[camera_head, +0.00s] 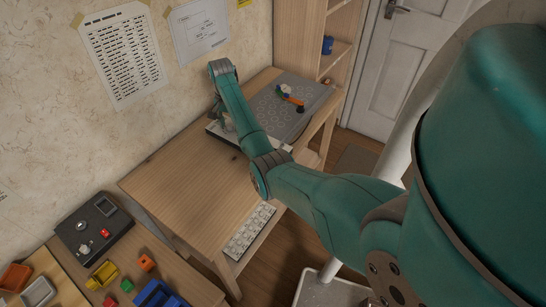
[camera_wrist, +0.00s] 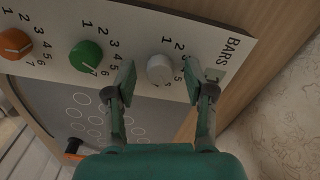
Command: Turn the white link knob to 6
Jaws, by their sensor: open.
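The white knob (camera_wrist: 159,70) sits on a pale panel (camera_wrist: 140,30) in the wrist view, with printed numbers around it, 1 and 2 above and a 7 below. Where its pointer aims is too small to tell. My gripper (camera_wrist: 159,76) is open, with one finger to the left and one to the right of the white knob in the picture. I cannot tell whether either finger touches it. In the head view my arm reaches over the table to the panel (camera_head: 213,128), and my arm hides the knob there.
A green knob (camera_wrist: 86,56) and an orange knob (camera_wrist: 14,43) sit left of the white one on the same panel. A grey perforated board (camera_head: 262,112) bears small coloured pieces. A wooden table (camera_head: 175,170) has clear room; a bench with coloured bins (camera_head: 160,296) stands front left.

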